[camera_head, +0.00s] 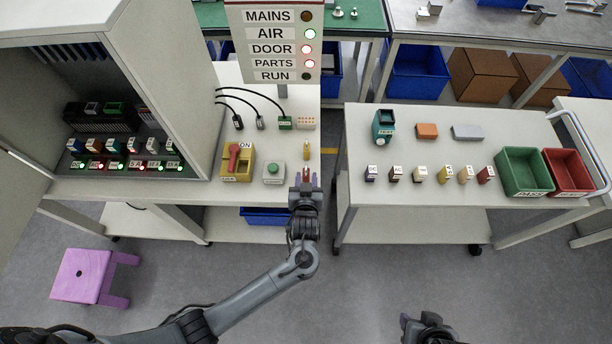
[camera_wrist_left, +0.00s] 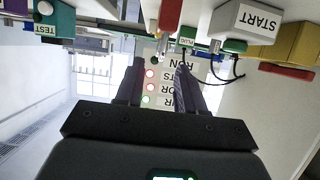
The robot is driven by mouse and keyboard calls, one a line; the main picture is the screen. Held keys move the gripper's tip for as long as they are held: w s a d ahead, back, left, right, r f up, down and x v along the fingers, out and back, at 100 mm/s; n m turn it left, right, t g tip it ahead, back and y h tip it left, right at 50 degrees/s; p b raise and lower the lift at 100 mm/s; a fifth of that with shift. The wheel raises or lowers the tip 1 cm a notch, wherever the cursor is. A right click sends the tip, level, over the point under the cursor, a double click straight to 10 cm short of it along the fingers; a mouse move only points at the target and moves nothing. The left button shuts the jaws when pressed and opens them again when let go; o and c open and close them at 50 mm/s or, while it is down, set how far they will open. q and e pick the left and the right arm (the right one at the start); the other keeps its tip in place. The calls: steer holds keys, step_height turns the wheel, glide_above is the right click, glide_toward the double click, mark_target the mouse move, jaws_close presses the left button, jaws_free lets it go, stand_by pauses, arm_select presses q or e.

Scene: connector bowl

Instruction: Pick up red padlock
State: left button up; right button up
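The red padlock (camera_head: 306,174) stands at the front edge of the left bench, partly hidden by my left gripper (camera_head: 305,187). In the left wrist view the red padlock (camera_wrist_left: 170,13) shows at the top with its metal shackle. There, the two fingers of my left gripper (camera_wrist_left: 160,66) are apart with nothing between them, and the padlock is beyond their tips. My right gripper (camera_head: 428,328) is at the bottom of the head view, away from the benches; its fingers are not clear.
A yellow padlock (camera_head: 306,150) stands just behind the red one. The START button box (camera_head: 273,173) and a yellow switch box with a red handle (camera_head: 238,162) are to the left. A gap separates this bench from the right cart (camera_head: 400,146). A purple stool (camera_head: 83,275) stands on the floor.

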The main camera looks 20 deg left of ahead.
mark_target(306, 172)
arm_select(q)
steer(key=shift+b+x, duration=0.35)
steer(key=shift+x, duration=2.8)
steer(key=shift+s+f, duration=0.1)
steer(key=shift+f, duration=0.1)
jaws_close()
